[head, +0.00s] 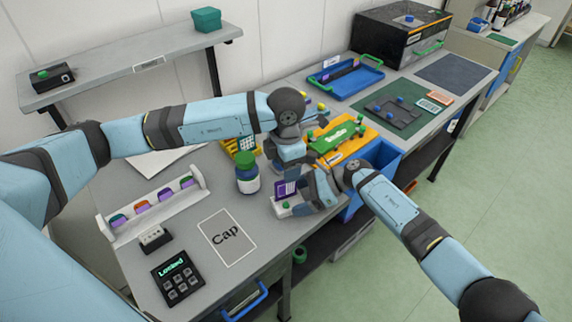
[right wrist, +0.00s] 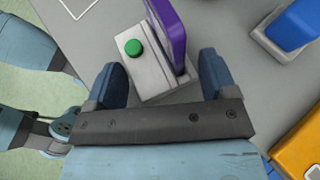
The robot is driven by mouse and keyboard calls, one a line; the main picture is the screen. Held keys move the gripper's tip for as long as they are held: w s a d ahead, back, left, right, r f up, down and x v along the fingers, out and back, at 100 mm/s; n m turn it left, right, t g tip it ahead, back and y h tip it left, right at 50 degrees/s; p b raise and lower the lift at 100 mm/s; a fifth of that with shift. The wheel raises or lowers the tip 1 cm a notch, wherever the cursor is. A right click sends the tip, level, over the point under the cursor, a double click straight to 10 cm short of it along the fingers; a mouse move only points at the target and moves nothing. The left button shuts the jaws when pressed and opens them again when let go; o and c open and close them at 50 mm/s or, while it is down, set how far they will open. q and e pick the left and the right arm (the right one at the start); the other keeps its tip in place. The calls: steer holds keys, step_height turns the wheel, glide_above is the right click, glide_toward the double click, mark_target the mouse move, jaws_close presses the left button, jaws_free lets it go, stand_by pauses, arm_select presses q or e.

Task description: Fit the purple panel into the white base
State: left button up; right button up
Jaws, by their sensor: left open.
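The white base (head: 284,208) sits on the grey table near its front edge. It has a green button, clear in the right wrist view (right wrist: 158,72). The purple panel (head: 281,189) stands upright at the base's slot, and it also shows in the right wrist view (right wrist: 168,28). I cannot tell how deep it sits. My left gripper (head: 288,174) is open, just above and behind the panel.
A green-capped bottle (head: 247,176) stands left of the grippers. A yellow tray (head: 352,147) and blue bin (head: 383,168) are close on the right.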

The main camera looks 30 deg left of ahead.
steer(key=o, duration=0.3)
